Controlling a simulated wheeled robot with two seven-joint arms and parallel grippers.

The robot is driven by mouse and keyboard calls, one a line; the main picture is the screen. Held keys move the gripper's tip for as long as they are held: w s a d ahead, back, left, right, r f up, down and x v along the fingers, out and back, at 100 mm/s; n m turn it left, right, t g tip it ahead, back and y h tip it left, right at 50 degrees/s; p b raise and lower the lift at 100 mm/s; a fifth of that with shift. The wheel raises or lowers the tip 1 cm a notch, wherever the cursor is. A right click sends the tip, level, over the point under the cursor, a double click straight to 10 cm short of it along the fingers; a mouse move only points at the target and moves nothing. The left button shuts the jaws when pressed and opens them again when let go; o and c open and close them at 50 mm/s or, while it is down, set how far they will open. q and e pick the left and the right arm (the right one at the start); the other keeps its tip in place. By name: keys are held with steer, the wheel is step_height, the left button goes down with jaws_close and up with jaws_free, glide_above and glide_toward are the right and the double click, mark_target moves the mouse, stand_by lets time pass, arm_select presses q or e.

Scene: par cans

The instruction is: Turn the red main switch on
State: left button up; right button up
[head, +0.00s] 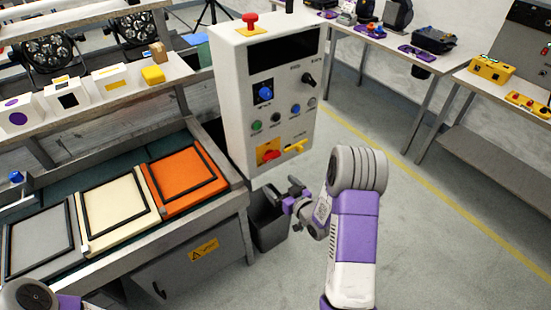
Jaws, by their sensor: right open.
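The red main switch (268,155) is a red knob on a yellow plate, low on the left of the front of a white control cabinet (232,120). Whether it stands at on or off cannot be read at this size. My right gripper (282,190) is open and empty. In the picture it is just below and to the right of the switch, apart from it. Of my left arm only a part shows at the bottom left corner; its gripper is not in view.
The cabinet also carries a yellow handle (295,147), a blue knob (265,94), several buttons and a red mushroom button (250,20) on top. A workbench with an orange framed panel (182,176) stands left. A dark bin (268,228) is below. The floor right is open.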

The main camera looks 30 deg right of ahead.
mark_target(274, 157)
step_height(274, 157, up, 6)
steer(key=d+n+t, duration=0.1)
steer(key=d+t, duration=0.1)
steer(key=d, duration=0.1)
steer(key=w, duration=0.5)
steer(key=w+a, duration=0.1)
steer(key=w, duration=0.1)
steer(key=shift+w+b, duration=0.3)
steer(key=shift+w, duration=0.05)
steer(key=shift+c, duration=0.2)
steer(key=c, duration=1)
steer(key=shift+f, duration=0.1)
